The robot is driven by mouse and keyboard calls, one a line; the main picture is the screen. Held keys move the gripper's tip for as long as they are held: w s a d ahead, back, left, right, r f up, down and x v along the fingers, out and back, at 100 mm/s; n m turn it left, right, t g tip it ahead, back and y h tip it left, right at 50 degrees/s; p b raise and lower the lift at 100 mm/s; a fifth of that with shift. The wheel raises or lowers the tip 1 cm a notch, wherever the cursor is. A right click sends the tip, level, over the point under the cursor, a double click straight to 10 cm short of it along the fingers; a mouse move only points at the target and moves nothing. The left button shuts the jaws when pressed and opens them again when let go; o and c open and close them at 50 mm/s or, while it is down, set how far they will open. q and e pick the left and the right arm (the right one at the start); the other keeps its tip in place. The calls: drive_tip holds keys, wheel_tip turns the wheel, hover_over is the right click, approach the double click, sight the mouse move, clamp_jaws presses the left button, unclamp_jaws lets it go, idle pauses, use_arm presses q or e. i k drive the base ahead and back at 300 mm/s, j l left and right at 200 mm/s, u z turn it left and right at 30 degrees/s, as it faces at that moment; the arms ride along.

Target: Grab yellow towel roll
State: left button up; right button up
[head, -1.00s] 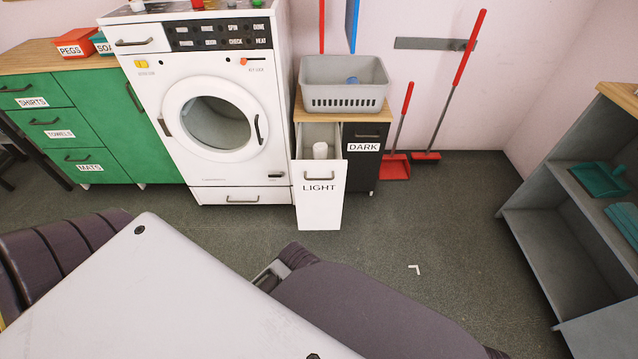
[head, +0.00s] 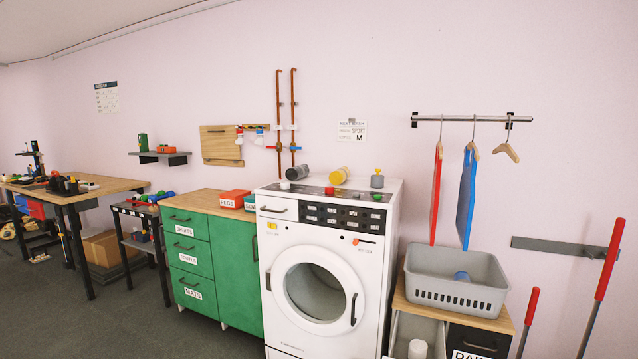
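A yellow roll (head: 339,176) lies on its side on top of the white washing machine (head: 322,222), near the back. A dark grey roll (head: 297,172) lies to its left on the same top.
Left is a green cabinet (head: 237,254) with a red pegs box (head: 234,198). Right is a grey basket (head: 455,279) above an open drawer holding a white roll (head: 418,349). Hangers hang from a wall rail (head: 471,120).

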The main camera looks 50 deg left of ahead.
sight(337, 177)
drive_tip(key=u, duration=1.35)
